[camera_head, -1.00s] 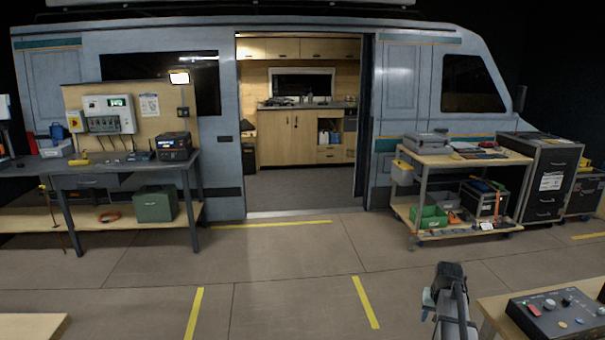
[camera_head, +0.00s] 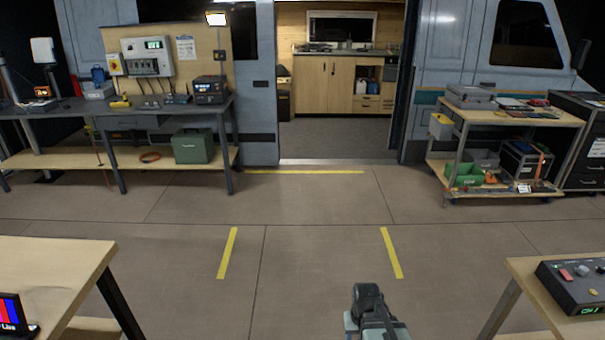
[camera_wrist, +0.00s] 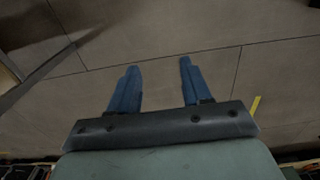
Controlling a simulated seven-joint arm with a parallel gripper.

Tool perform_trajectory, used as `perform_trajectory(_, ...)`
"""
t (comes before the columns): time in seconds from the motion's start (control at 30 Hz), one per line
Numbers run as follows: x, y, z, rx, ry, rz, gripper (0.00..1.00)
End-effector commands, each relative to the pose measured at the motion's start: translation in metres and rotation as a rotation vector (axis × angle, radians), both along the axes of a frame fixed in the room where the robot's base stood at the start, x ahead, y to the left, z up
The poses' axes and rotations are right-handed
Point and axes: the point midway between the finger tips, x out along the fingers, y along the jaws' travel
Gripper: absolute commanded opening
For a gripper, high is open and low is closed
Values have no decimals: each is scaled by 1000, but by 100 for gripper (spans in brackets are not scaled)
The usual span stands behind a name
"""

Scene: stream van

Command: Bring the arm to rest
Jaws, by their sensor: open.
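My gripper shows in the wrist view (camera_wrist: 158,80), with two blue fingers spread apart and nothing between them. Bare floor tiles lie beyond the fingers. In the head view, part of my arm (camera_head: 370,310) shows at the bottom, right of centre, over open floor. The fingers cannot be made out in the head view.
A wooden table (camera_head: 45,262) stands at the near left, and another with a control box (camera_head: 575,283) at the near right. A workbench (camera_head: 70,108) stands at the left and a loaded cart (camera_head: 520,117) at the right. The van doorway (camera_head: 340,135) and middle floor are clear.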

Motion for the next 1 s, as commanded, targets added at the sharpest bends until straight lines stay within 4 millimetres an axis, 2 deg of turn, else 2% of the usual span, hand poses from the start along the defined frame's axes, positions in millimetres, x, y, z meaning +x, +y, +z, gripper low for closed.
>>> perform_trajectory(0.27,-33,-2,-39,0,84,-3,48)
perform_trajectory(0.47,-70,-2,-75,0,166,-4,48)
perform_trajectory(0.7,-129,-3,-122,0,289,-6,48)
perform_trajectory(1.0,-211,-3,-170,0,442,-7,48)
